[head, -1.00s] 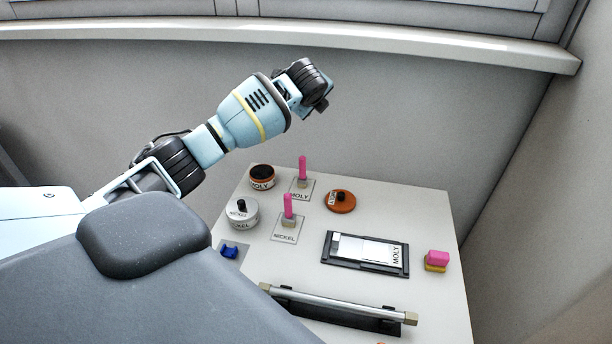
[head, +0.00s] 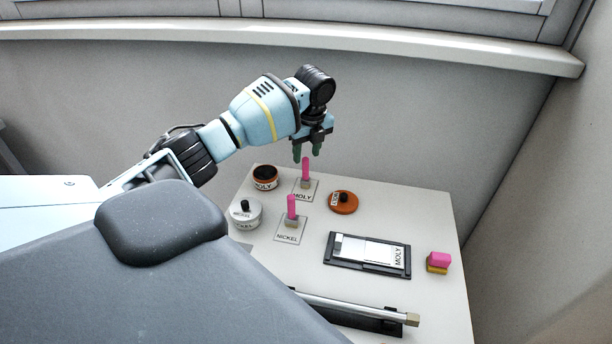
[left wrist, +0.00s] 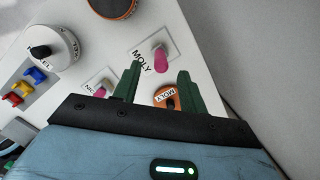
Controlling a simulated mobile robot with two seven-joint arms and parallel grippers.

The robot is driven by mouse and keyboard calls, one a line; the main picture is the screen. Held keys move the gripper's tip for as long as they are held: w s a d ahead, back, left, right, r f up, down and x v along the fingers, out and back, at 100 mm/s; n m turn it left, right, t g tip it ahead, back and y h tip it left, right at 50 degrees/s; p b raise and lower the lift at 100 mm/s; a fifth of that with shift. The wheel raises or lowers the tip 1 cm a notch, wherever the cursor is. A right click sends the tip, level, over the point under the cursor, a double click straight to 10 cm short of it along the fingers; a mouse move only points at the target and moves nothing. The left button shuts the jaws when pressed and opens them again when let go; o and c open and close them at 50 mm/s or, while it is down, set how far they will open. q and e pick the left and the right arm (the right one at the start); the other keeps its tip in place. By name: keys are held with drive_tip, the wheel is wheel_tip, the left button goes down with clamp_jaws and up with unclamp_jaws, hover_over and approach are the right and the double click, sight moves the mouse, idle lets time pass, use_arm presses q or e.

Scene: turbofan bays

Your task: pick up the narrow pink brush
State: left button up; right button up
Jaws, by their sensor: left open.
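Two upright pink-handled brushes stand on labelled cards on the white table. The far one, the MOLY brush (head: 306,170), has the smaller base; the NICKEL brush (head: 292,207) is nearer with a wider base. In the left wrist view, the MOLY brush (left wrist: 161,62) appears between the fingertips and the NICKEL brush (left wrist: 106,89) lies lower left, partly hidden. My left gripper (head: 308,153) is open, its green fingers pointing down just above the MOLY brush's top. The fingers (left wrist: 160,72) look empty. My right gripper is not in view.
A MOLY tray (head: 367,267), a pink-and-yellow block (head: 439,260) and a bar (head: 365,307) lie nearer. The wall is behind.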

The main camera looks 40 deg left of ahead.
sight(306, 158)
use_arm(q)
drive_tip(key=shift+w+a+f, duration=0.1)
drive_tip(key=shift+a+f, duration=0.05)
drive_tip(key=shift+f, duration=0.75)
drive_tip(key=shift+w+a+f, duration=0.1)
drive_tip(key=shift+a+f, duration=0.1)
drive_tip(key=shift+f, duration=0.65)
drive_tip(key=shift+a+f, duration=0.15)
drive_tip(key=shift+f, duration=0.75)
clamp_jaws()
